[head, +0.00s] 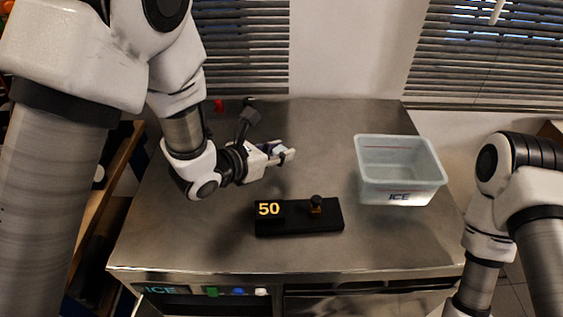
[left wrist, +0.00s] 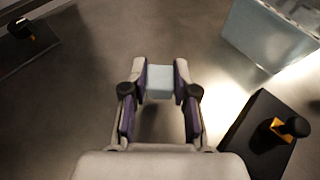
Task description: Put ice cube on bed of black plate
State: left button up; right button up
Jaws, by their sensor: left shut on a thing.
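My left gripper (head: 283,156) is shut on a small pale-blue ice cube (left wrist: 160,82). The cube sits between the two fingertips in the left wrist view, and only a bit of it shows in the head view. The gripper is above the steel table, behind the black plate (head: 280,226). The plate carries a yellow "50" display and a dark knob on a brass-coloured post (head: 316,207). Part of the plate also shows at lower right in the left wrist view (left wrist: 252,135). My right gripper is out of view.
A translucent bin marked ICE (head: 400,180) stands at the right of the steel table (head: 200,235). Another dark plate with a knob (left wrist: 22,30) shows at upper left in the left wrist view. Bare table lies between the bin and the gripper.

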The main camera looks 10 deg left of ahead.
aim_at(279, 171)
pick_arm(q)
jog(key=f, duration=0.4)
jog(key=shift+w, duration=0.2)
jog(key=shift+s+r, duration=0.1)
jog(key=shift+r, duration=0.05)
jog(key=shift+f+b, duration=0.25)
jog(key=shift+b, duration=0.1)
jog(key=o, duration=0.8)
jog(key=shift+r, duration=0.1)
